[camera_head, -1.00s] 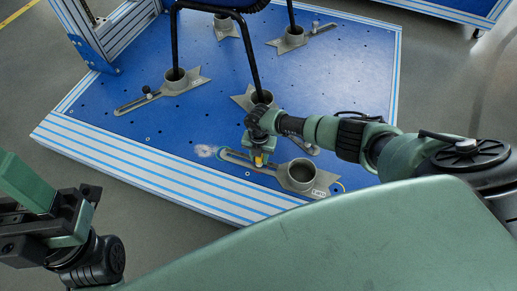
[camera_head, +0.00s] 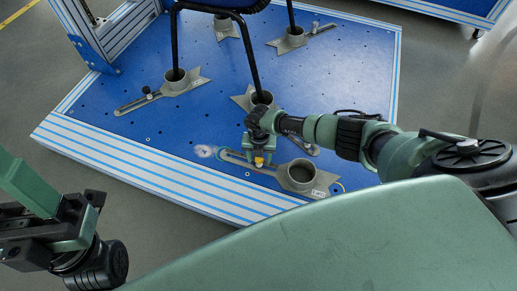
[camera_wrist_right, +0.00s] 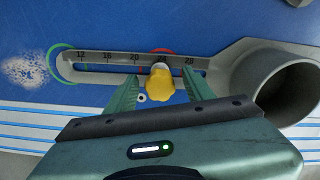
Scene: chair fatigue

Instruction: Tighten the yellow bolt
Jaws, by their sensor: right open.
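The yellow bolt (camera_wrist_right: 160,82) sits in the slotted grey metal bracket (camera_wrist_right: 100,62), at the part of its numbered scale circled in red. In the head view the bolt (camera_head: 259,160) shows small below my right gripper (camera_head: 258,158). In the right wrist view my right gripper (camera_wrist_right: 160,88) is open, one finger on each side of the bolt, with a gap to the left finger. Whether the right finger touches the bolt I cannot tell. My left gripper (camera_head: 85,215) is at the left of the head view, apart from the bolt; its jaws do not show clearly.
The bracket ends in a round grey cup (camera_wrist_right: 285,85) right of the bolt. A blue platform (camera_head: 150,135) carries several similar brackets, with black chair legs (camera_head: 248,65) standing in some. A green circle (camera_wrist_right: 60,62) and a pale worn patch (camera_wrist_right: 25,70) lie to the left.

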